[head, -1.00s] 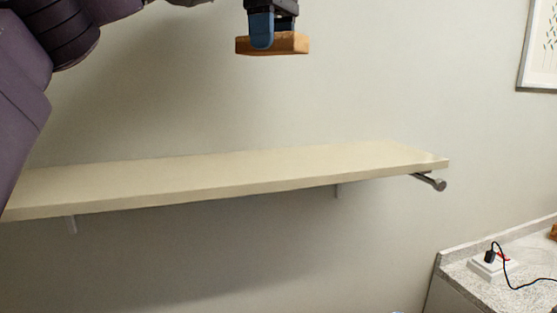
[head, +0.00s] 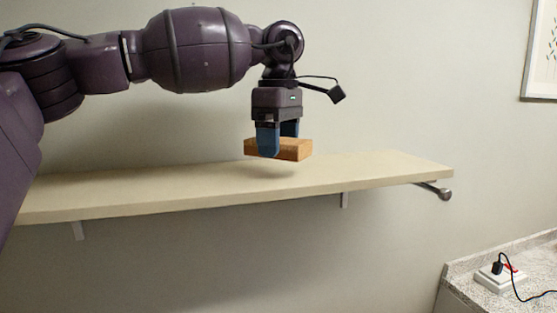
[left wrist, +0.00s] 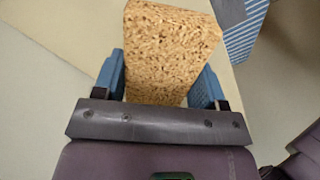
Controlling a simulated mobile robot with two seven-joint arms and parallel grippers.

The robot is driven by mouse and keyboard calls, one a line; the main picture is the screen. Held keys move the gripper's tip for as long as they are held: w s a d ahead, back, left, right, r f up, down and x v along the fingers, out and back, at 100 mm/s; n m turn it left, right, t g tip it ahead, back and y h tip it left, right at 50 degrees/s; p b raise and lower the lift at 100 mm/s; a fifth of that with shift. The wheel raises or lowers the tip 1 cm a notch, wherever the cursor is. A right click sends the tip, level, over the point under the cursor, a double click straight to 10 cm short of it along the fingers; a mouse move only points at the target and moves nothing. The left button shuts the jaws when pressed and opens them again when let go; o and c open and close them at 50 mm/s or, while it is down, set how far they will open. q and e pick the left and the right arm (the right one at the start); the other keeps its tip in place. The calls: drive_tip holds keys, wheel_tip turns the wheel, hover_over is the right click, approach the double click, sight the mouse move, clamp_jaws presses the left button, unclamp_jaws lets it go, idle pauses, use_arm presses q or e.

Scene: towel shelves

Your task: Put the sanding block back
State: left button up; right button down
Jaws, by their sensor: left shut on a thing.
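The sanding block (head: 292,150) is a flat orange-brown block in the head view. My left gripper (head: 277,141) points down and is shut on it, with a blue finger on each side. It holds the block level, seemingly a little above the cream wall shelf (head: 140,194), with a soft shadow on the shelf below. In the left wrist view the block (left wrist: 170,52) shows a speckled, cork-like face between the blue fingers (left wrist: 160,82). My right gripper is not in view.
The shelf top is bare in the head view. A metal rod with a round end (head: 444,193) sticks out under its right end. A speckled counter (head: 470,270) with a white power strip (head: 498,279) stands lower right. A blue-and-white striped thing (left wrist: 243,28) shows in the left wrist view.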

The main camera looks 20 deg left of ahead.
sight(279, 176)
use_arm(q)
drive_tip(key=shift+f, duration=1.8)
drive_tip(key=shift+f, duration=0.15)
drive_tip(key=o, duration=0.9)
drive_tip(key=shift+c, duration=0.2)
wheel_tip(279, 176, up, 12)
drive_tip(key=shift+r, duration=0.15)
